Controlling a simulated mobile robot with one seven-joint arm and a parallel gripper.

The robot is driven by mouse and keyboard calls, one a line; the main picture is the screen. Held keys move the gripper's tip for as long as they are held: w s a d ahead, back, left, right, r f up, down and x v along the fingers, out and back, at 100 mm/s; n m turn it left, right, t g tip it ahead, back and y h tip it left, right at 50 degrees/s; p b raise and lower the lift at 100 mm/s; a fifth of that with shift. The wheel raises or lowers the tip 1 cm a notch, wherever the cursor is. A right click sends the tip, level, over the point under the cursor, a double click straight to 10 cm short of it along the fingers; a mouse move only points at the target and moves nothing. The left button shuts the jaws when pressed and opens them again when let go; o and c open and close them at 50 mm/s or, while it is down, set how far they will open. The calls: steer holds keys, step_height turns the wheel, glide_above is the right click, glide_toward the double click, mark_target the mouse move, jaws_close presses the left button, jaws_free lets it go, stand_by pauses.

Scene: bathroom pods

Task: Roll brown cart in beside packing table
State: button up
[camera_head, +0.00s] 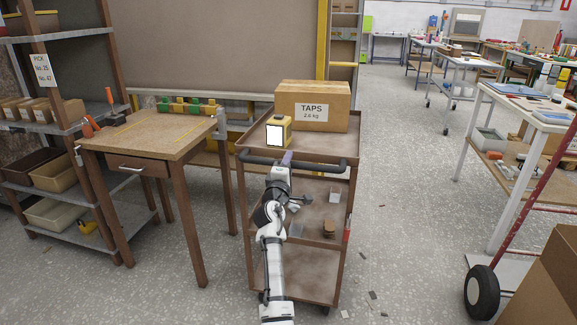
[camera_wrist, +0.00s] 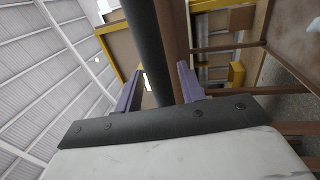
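The brown cart (camera_head: 262,270) has three shelves and stands just right of the wooden packing table (camera_head: 150,133), with a narrow gap between them. Its dark handle bar (camera_head: 318,167) runs along the near top edge. A cardboard box marked TAPS (camera_head: 312,108) and a yellow device with a white face (camera_head: 278,132) sit on the top shelf. My gripper (camera_head: 287,158) is at the handle. In the wrist view, the purple fingers of my gripper (camera_wrist: 159,80) are apart on either side of the dark bar (camera_wrist: 150,40), with a gap visible; contact is not seen.
A shelf rack (camera_head: 45,135) with bins stands left of the table. A red hand truck (camera_head: 535,185) with a black wheel and a carton (camera_head: 545,285) are at the right. Small scraps (camera_head: 372,295) lie on the floor right of the cart. The aisle beyond is open.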

steer(key=shift+s, duration=0.15)
steer(key=v, duration=1.3)
steer(key=shift+s, duration=0.25)
steer(key=shift+a+f, duration=0.1)
